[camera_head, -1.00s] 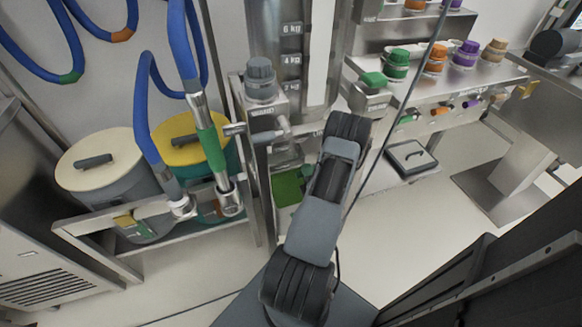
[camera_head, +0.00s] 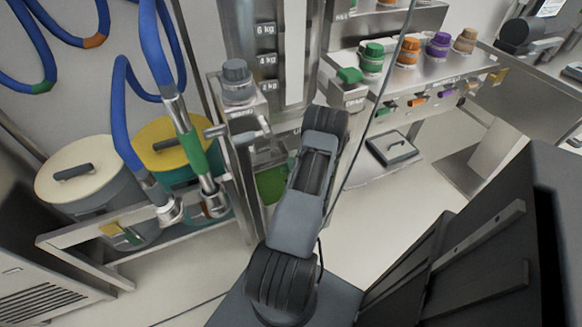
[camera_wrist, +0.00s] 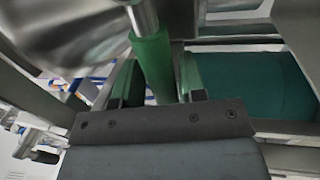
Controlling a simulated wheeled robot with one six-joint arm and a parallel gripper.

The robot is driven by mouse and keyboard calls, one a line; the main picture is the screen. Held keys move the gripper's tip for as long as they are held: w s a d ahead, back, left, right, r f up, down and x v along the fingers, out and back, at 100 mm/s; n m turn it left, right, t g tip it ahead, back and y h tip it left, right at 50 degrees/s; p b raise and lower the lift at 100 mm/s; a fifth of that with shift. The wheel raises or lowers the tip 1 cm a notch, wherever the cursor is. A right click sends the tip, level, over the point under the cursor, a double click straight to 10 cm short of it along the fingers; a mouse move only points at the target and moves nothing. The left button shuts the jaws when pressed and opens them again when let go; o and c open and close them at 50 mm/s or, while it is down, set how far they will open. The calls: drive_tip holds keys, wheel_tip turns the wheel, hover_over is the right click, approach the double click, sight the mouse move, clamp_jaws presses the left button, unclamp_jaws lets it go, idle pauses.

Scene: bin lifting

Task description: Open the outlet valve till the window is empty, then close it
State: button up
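The dosing column's upright window (camera_head: 294,50) is a pale strip beside the 6 kg, 4 kg and 2 kg labels in the head view. It looks evenly pale; I cannot tell whether material is behind it. Below it my arm hides the outlet area. In the wrist view a green sleeve (camera_wrist: 152,62) on a metal rod, seemingly the valve handle, runs between the two green-padded fingers of my gripper (camera_wrist: 160,80). The fingers lie close on both sides of it. I cannot tell whether they press on it. My gripper is hidden in the head view.
A green container (camera_head: 271,184) sits low behind my arm. Blue hoses hang at the left above a cream-lidded bin (camera_head: 85,165) and a yellow-lidded bin (camera_head: 165,150). A shelf with coloured caps (camera_head: 405,70) is at the right. Open floor lies right of my arm.

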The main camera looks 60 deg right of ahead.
drive_tip(key=shift+o, duration=1)
drive_tip(key=v, duration=1.3)
drive_tip(key=shift+s+a+p, duration=0.25)
drive_tip(key=shift+p, duration=0.05)
drive_tip(key=shift+f, duration=0.15)
